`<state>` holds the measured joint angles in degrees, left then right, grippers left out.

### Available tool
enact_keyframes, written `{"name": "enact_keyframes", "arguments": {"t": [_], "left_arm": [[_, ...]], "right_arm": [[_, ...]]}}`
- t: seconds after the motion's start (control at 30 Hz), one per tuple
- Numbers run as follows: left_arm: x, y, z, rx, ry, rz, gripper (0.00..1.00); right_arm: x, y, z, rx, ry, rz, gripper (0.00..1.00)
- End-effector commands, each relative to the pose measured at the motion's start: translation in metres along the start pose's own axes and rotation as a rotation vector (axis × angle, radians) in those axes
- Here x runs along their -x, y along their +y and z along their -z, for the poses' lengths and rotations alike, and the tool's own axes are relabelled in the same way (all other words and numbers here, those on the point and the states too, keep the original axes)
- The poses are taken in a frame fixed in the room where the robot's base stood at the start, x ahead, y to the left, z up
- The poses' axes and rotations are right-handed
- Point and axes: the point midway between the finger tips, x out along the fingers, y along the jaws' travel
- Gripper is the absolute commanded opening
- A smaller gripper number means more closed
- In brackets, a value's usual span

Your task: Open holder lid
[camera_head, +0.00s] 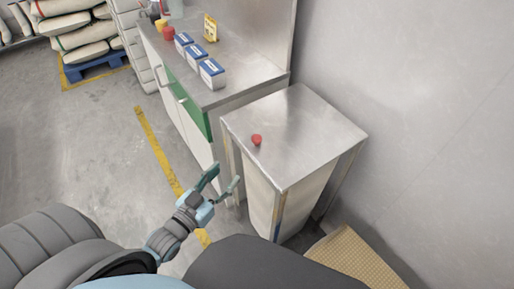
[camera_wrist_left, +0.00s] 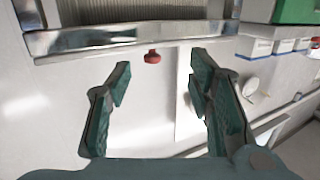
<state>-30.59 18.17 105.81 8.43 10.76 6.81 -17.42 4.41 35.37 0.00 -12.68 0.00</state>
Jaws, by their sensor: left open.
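The holder is a tall metal bin with a flat, shiny lid (camera_head: 300,135), which looks closed. A small red knob (camera_head: 257,140) stands near the lid's front left edge. My left gripper (camera_head: 226,174) is open and empty, left of the holder and nearer to me than the knob. In the left wrist view, the red knob (camera_wrist_left: 152,57) shows between and beyond the two spread fingers (camera_wrist_left: 160,64), apart from both. My right gripper is not in view.
A steel counter (camera_head: 225,92) with a green and white front stands behind the holder. Blue-and-white boxes (camera_head: 212,73) and a yellow pack (camera_head: 210,28) stand on it. A grey wall (camera_head: 420,100) is close on the right. Open floor (camera_head: 85,140) lies to the left.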

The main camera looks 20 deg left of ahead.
Motion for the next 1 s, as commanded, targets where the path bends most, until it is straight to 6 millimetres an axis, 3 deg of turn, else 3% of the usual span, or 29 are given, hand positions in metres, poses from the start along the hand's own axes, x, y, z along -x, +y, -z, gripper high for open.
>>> {"name": "enact_keyframes", "arguments": {"t": [0.1, 0.23, 0.47, 0.7, 1.0], "left_arm": [[-0.006, 0.009, 0.029, 0.01, 0.088, -0.03, 0.47], [-0.029, 0.009, 0.031, 0.01, 0.094, -0.028, 0.47], [-0.088, 0.011, 0.033, 0.011, 0.094, -0.028, 0.47], [-0.132, 0.011, 0.042, 0.012, 0.087, -0.025, 0.47], [-0.143, 0.011, 0.045, 0.01, 0.084, -0.025, 0.47]], "right_arm": [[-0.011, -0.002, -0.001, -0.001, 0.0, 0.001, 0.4], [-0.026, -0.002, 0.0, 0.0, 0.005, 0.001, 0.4], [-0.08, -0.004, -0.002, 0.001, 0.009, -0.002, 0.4], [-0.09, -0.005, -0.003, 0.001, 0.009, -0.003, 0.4], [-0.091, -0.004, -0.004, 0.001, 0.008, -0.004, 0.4]]}}
